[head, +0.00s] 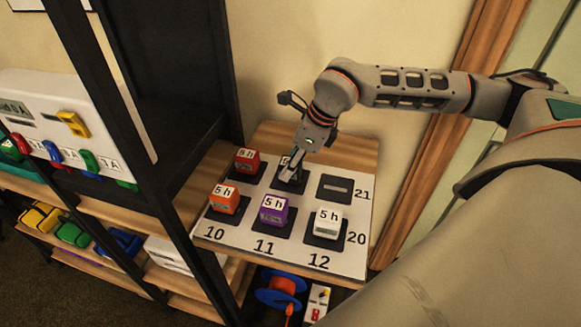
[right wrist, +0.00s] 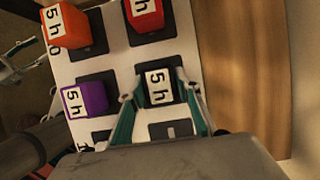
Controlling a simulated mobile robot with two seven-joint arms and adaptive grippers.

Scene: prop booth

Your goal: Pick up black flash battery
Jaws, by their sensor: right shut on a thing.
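The black flash battery (right wrist: 158,87), with a white "5 h" label, sits between the two teal-edged fingers of my right gripper (right wrist: 158,95) in the right wrist view. The fingers are shut on its sides. In the head view my right gripper (head: 291,168) reaches down over the back middle place of the white board and mostly hides the battery; only part of its label (head: 286,160) shows. Whether the battery touches its dark pad is hard to tell. Part of what looks like my left gripper (right wrist: 14,62) shows at the left edge of the right wrist view; its fingers are unclear.
The white numbered board (head: 218,235) lies on a wooden shelf. A red block (head: 247,161), an orange block (head: 225,200), a purple block (head: 273,210) and a white block (head: 327,223) stand on dark pads around the battery. A black shelf post (head: 150,170) rises at left.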

